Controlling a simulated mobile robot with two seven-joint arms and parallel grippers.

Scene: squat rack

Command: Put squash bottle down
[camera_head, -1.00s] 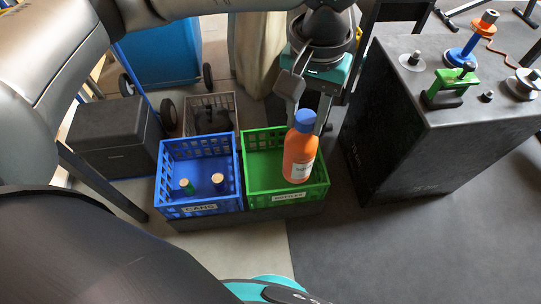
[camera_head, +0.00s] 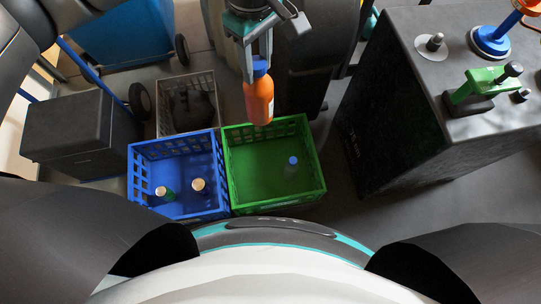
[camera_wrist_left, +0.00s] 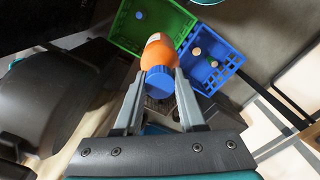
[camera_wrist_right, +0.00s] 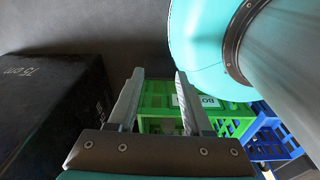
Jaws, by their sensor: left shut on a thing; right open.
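The orange squash bottle (camera_head: 259,101) with a blue cap hangs upright in my left gripper (camera_head: 259,66), above and behind the green crate's back rim in the head view. In the left wrist view the fingers are shut around its blue cap (camera_wrist_left: 160,84). The green crate (camera_head: 233,182) holds one clear bottle with a blue cap (camera_head: 291,166) near its right side. My right gripper (camera_wrist_right: 158,85) is open and empty in the right wrist view, with the green crate's labelled side beyond it. It is out of the head view.
A blue crate (camera_head: 139,163) with two light-capped bottles stands against the green one's left side. A grey crate (camera_head: 163,110) is behind it. A black box (camera_head: 80,132) stands left. A large black plyo box (camera_head: 400,130) with coloured fittings on top stands right.

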